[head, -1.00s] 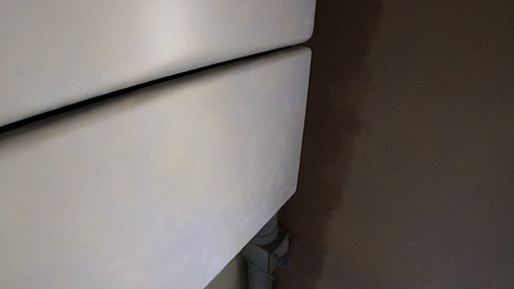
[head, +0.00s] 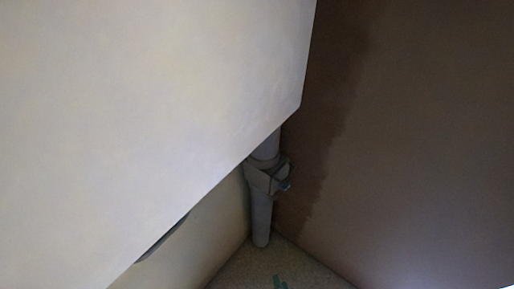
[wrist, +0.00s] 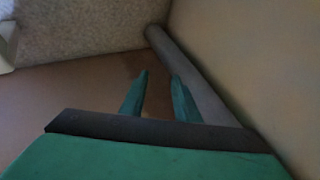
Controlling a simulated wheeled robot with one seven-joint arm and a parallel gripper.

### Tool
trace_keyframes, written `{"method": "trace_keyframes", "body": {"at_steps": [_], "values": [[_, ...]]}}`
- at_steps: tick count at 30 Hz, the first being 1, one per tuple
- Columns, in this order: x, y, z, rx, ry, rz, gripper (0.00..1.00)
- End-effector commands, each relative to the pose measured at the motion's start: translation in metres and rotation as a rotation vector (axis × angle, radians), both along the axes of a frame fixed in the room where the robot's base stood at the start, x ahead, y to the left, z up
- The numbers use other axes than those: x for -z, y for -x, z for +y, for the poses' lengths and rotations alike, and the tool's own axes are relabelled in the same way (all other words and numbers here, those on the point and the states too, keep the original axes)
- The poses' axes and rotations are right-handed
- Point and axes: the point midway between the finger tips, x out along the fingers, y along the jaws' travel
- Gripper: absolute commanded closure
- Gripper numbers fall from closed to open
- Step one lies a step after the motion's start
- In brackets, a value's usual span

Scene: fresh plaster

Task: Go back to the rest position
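My gripper (wrist: 161,76) shows in the wrist view with two green fingers apart and nothing between them.
A large pale panel (head: 130,110) fills the left of the head view, close by. The grey pipe with a bracket (head: 266,180) stands in the corner beside a brown wall (head: 430,150). The speckled floor (head: 245,268) shows below. A white object (wrist: 8,45) is at the wrist view's left edge.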

Motion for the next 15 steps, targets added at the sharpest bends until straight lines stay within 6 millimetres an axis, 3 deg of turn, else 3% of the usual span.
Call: {"method": "trace_keyframes", "body": {"at_steps": [3,8,15], "values": [[-0.013,0.026,0.008,-0.02,0.099,-0.022,0.71],[-0.041,0.053,0.015,-0.047,0.227,-0.074,0.71],[-0.102,0.087,0.03,-0.103,0.4,-0.182,0.71]]}}
